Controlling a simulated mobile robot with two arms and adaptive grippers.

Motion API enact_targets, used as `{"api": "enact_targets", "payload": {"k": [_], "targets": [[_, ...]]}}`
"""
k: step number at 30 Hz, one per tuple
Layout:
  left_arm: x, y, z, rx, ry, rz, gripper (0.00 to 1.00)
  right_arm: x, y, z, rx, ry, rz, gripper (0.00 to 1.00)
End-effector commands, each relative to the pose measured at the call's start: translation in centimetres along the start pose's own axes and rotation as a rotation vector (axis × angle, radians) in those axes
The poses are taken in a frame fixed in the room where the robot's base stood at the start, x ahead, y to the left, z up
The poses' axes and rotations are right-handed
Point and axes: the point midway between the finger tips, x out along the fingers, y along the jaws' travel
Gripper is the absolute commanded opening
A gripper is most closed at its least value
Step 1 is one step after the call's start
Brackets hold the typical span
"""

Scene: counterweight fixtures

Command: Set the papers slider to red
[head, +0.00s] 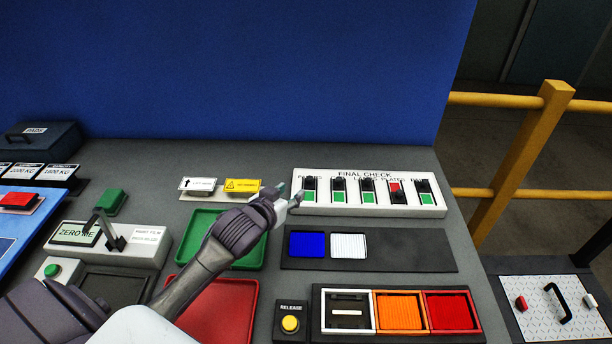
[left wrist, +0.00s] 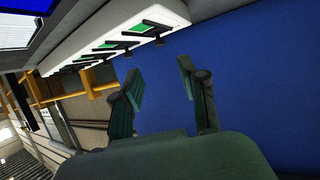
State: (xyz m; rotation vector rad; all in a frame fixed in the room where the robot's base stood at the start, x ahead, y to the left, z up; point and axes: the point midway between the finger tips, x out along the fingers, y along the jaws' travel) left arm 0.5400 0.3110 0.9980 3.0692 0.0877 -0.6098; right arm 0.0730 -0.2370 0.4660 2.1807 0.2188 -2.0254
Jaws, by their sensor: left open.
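The white FINAL CHECK panel (head: 375,207) stands at the back right of the bench, with several sliders in a row. The leftmost slider (head: 310,188) has its dark knob at the top and green showing below. Its label is too small to read surely, so I cannot tell which slider is papers. The fourth slider (head: 395,192) shows red at its top, with its knob lower. My left gripper (head: 291,192) is open and empty at the panel's left end, close to the leftmost slider; contact is unclear. In the left wrist view the panel (left wrist: 120,30) lies above the open fingers (left wrist: 158,70).
A dark tray (head: 400,250) with blue and white tiles lies before the panel. A yellow sign (head: 242,186) and a green tray (head: 190,248) are left of the gripper. The yellow release button (head: 290,323) is in front. A blue wall (head: 250,70) rises behind.

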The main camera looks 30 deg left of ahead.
Motion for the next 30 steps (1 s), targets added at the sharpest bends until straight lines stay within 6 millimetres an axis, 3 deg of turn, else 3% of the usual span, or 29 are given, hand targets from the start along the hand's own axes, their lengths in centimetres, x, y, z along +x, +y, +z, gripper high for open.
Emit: {"api": "enact_targets", "payload": {"k": [9, 15, 21, 30], "targets": [[6.7, 0.0, -0.2, -0.001, 0.001, -0.001, 0.43, -0.9, 0.3, -0.9, 0.0, 0.014, 0.004, 0.4], [9.6, 0.0, -0.1, 0.0, 0.001, 0.0, 0.43, -1.1, 0.4, -1.8, 0.0, 0.028, 0.005, 0.4], [10.8, 0.0, 0.0, 0.001, 0.001, 0.001, 0.43, -1.2, 0.4, -1.7, 0.0, 0.026, 0.004, 0.4], [10.9, 0.0, 0.0, 0.0, 0.001, 0.001, 0.41, -1.2, 0.1, -1.3, 0.001, 0.02, 0.001, 0.4]]}}
